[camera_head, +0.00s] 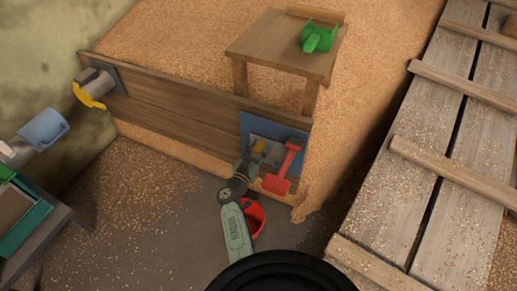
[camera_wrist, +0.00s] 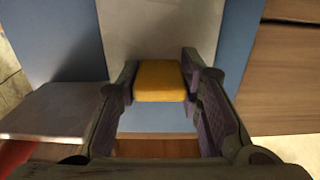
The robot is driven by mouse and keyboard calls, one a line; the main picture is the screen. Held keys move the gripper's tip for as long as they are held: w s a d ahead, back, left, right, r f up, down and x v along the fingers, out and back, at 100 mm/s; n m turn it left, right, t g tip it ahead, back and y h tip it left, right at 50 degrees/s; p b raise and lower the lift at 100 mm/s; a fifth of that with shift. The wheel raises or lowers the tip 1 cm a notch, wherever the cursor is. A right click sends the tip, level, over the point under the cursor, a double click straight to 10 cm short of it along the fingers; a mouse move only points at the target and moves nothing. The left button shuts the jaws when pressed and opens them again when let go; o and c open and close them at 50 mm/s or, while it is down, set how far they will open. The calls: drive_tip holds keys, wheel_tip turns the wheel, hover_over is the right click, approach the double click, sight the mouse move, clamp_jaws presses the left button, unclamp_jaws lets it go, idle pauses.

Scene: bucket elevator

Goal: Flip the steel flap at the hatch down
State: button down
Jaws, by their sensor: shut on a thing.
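The steel flap is a grey plate on the blue hatch panel (camera_head: 288,132), low at the right end of the plank wall. A yellow grip block (camera_head: 259,147) sits on it. In the wrist view the pale grey flap (camera_wrist: 160,28) stands behind the yellow block (camera_wrist: 160,88), with blue panel on both sides. My gripper (camera_wrist: 160,78) has one finger on each side of the block and is shut on it. In the head view my gripper (camera_head: 249,161) reaches the hatch from the front and hides part of the flap's lower left. The flap's exact tilt is hard to tell.
A red long-handled tool (camera_head: 289,165) stands against the hatch, close right of my gripper. A red bucket (camera_head: 253,217) stands on the floor beside my arm. A wooden table (camera_head: 262,45) with a green scoop (camera_head: 318,37) is behind the wall. The floor (camera_head: 170,190) left is open.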

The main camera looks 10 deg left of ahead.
drive_tip(key=shift+s, duration=0.1)
drive_tip(key=shift+s+a+f+p, duration=0.15)
drive_tip(key=shift+s+f+p, duration=0.1)
drive_tip(key=shift+s+p, duration=0.65)
drive_tip(key=s+a+f, duration=0.1)
drive_tip(key=s+f, duration=0.6)
drive_tip(key=f, duration=0.2)
drive_tip(key=shift+a+f+b, duration=0.2)
drive_tip(key=shift+b, duration=0.15)
drive_tip(key=c, duration=1.1)
unclamp_jaws()
drive_tip(key=shift+r, duration=0.1)
drive_tip(key=shift+r, duration=0.1)
